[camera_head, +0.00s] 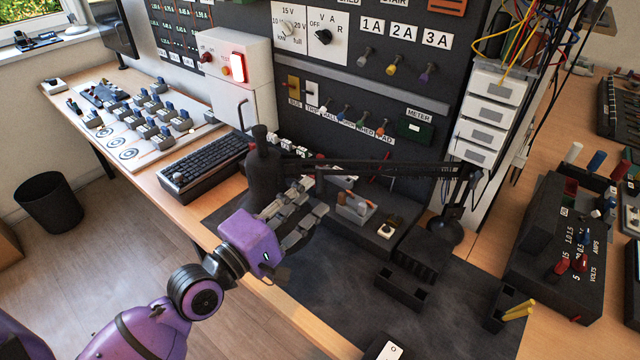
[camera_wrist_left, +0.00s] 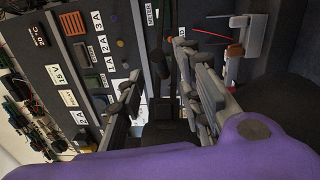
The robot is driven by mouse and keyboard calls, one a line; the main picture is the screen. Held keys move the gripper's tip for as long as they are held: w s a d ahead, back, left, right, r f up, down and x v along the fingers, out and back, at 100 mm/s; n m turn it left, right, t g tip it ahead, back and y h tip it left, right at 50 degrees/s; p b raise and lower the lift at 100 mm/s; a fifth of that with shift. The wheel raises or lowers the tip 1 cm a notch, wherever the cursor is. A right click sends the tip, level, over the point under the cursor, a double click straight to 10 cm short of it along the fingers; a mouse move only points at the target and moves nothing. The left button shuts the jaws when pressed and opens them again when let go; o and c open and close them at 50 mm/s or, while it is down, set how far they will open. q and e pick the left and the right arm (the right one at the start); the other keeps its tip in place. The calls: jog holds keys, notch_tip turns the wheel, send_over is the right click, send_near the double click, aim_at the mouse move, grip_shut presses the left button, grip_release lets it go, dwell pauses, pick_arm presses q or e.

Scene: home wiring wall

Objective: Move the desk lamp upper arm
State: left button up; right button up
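The desk lamp is black. Its base (camera_head: 445,230) stands on the right of the dark mat, and its upper arm (camera_head: 385,167) runs nearly level leftward to the lamp head (camera_head: 264,170), which hangs at the left end. My left gripper (camera_head: 308,200) is just right of the lamp head and looks close to the upper arm's left part. In the left wrist view the left gripper's fingers (camera_wrist_left: 160,95) are spread, with a dark bar showing between or beyond them; I cannot tell whether they touch it. My right gripper is in neither view.
A keyboard (camera_head: 205,165) and a white box with a red switch (camera_head: 238,67) stand left of the lamp. The black panel (camera_head: 400,85) rises behind. A grey-topped device (camera_head: 356,208) and an open black tray (camera_head: 404,290) lie below the upper arm.

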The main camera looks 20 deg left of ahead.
aim_at(319, 182)
pick_arm(q)
jog(key=shift+p+x, duration=0.3)
jog(key=shift+x, duration=2.1)
jog(key=shift+c, duration=0.4)
grip_shut()
